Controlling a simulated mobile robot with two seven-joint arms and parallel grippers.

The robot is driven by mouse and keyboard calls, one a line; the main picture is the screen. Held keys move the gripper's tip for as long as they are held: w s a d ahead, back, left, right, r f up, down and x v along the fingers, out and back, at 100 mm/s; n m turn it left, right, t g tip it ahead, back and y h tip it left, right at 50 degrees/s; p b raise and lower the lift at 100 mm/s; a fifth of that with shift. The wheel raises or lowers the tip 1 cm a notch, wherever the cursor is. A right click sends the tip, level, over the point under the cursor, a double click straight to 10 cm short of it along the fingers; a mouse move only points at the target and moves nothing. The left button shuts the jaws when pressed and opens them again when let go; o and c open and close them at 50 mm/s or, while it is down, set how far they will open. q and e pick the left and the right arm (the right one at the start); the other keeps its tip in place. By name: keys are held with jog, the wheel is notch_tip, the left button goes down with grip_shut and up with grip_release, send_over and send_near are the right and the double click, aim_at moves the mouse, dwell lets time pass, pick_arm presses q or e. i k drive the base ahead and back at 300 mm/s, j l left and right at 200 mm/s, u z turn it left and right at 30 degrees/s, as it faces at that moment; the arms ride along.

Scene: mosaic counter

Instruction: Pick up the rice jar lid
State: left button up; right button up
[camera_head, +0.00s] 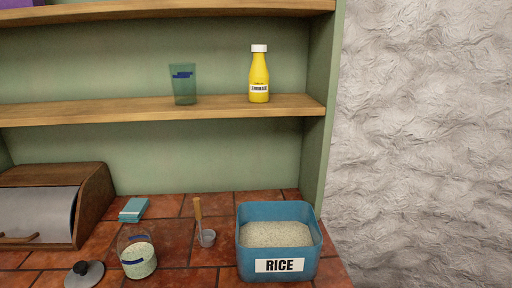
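A round grey lid (85,275) with a dark knob lies on the tiled counter at the lower left, cut off by the bottom edge of the head view. Right of it stands a clear open jar (138,258) with a blue mark, holding pale grains. A blue tub (280,262) labelled RICE stands further right, open and filled with pale rice. Neither of my grippers shows in the head view.
A scoop with a wooden handle (198,211) stands between jar and tub. A small teal box (134,209) lies behind the jar. A wooden bread box (62,203) stands at left. The shelf above (130,110) holds a green cup (183,88) and a yellow bottle (259,76).

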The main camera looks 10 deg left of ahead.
aim_at(84, 274)
jog(key=u, duration=1.5)
